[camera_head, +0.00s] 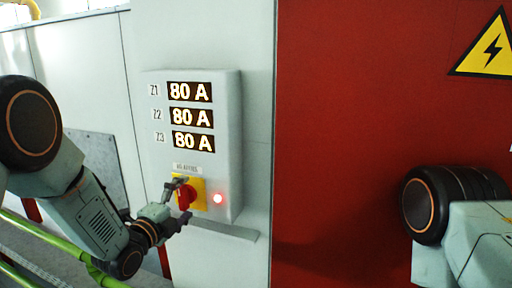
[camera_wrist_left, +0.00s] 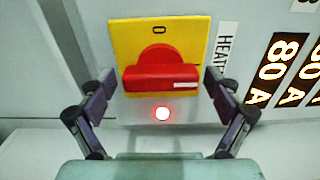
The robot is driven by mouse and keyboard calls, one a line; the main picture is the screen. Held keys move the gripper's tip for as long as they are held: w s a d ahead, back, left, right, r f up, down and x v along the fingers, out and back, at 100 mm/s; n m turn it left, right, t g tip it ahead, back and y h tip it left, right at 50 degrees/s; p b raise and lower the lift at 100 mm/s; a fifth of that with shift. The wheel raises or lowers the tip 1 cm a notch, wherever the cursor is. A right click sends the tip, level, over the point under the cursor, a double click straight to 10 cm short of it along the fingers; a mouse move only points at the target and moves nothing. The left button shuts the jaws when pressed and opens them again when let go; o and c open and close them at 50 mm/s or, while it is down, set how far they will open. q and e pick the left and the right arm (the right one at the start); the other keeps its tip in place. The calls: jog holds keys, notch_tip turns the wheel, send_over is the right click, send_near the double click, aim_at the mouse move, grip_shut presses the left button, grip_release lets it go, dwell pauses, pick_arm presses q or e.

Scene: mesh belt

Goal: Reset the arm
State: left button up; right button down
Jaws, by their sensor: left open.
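My left gripper (camera_head: 178,201) is at the front of a grey control box (camera_head: 229,130), close to a red rotary switch (camera_head: 186,196) on a yellow plate (camera_head: 200,188). In the left wrist view the left gripper (camera_wrist_left: 158,102) is open, with one finger on each side of the red switch (camera_wrist_left: 160,78) and gaps between. The yellow plate (camera_wrist_left: 125,40) has a "0" mark at its edge. My right arm (camera_head: 445,205) shows at the right; its gripper is out of frame.
The box has three displays (camera_head: 191,117), each reading 80 A. A lit red lamp (camera_head: 218,199) sits beside the switch, also seen in the wrist view (camera_wrist_left: 162,114). A red panel (camera_head: 350,110) with a yellow warning sign (camera_head: 487,48) is at right. Green rails (camera_head: 40,232) run at lower left.

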dwell(0.4)
pick_arm(q)
jog(key=v, duration=1.2)
jog(key=x, duration=1.2)
jog(key=shift+w+d, duration=0.1)
jog(key=shift+w, duration=0.1)
jog(key=n, duration=0.3)
jog(key=shift+s+r+p, duration=0.15)
jog(key=shift+r+p, duration=0.05)
jog(key=shift+p, duration=0.2)
jog(key=n, duration=0.2)
jog(key=shift+n, duration=0.3)
jog(key=n, duration=0.3)
jog(key=shift+p, duration=0.4)
jog(key=n, duration=0.4)
jog(key=shift+a+r+n, duration=0.1)
jog(key=shift+a+n, duration=0.1)
jog(key=shift+n, duration=0.2)
jog(key=shift+a+n+p, duration=0.1)
jog(key=shift+n+p, duration=0.25)
jog(key=shift+n, duration=1.95)
